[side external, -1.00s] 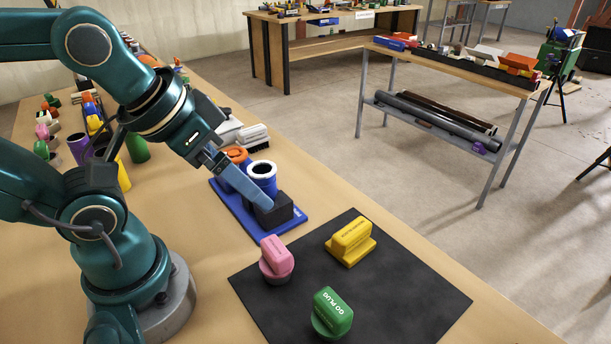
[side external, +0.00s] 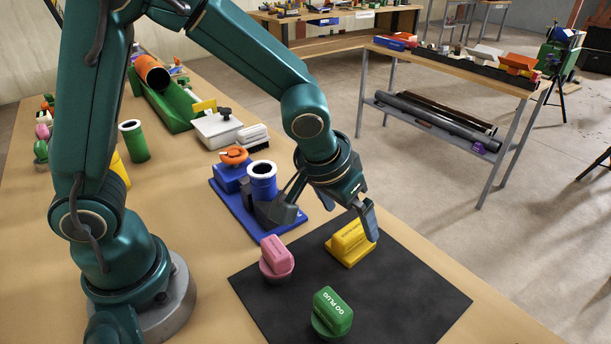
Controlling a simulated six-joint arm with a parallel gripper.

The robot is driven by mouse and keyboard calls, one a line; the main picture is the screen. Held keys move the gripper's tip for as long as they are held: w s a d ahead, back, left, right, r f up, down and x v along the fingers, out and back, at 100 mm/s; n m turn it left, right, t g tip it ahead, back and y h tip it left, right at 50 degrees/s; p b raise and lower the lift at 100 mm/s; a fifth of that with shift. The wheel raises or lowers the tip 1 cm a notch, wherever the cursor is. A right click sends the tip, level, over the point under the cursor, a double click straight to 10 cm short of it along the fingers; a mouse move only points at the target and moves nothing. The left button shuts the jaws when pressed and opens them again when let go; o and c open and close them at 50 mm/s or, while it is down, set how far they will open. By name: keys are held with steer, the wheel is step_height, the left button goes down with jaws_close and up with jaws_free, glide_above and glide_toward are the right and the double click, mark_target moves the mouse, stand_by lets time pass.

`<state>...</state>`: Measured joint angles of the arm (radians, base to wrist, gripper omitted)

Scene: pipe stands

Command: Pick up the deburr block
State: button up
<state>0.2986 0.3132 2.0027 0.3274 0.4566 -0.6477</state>
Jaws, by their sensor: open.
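A yellow block on a wider yellow base, which I take for the deburr block (side external: 345,252), sits on the black mat (side external: 400,295). The lettering on it is too small to read. My gripper (side external: 350,214) is open and empty, pointing down just above and behind the yellow block. One blue-grey finger hangs by the block's upper right side; the other is partly hidden by the wrist. I cannot tell whether a finger touches the block. A green block marked "GO PLUG" (side external: 332,312) and a pink plug (side external: 276,259) stand on the same mat.
Left of my gripper, a blue fixture (side external: 230,207) holds an upright blue pipe with a white rim (side external: 262,180) and a dark clamp (side external: 277,212). A white box (side external: 217,129) and a brush (side external: 252,137) stand behind. The mat's right side is clear.

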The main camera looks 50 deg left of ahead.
mark_target(351, 230)
steer(key=shift+d+f, duration=0.15)
steer(key=shift+f, duration=0.55)
steer(key=shift+x, duration=2.15)
steer(key=c, duration=1.4)
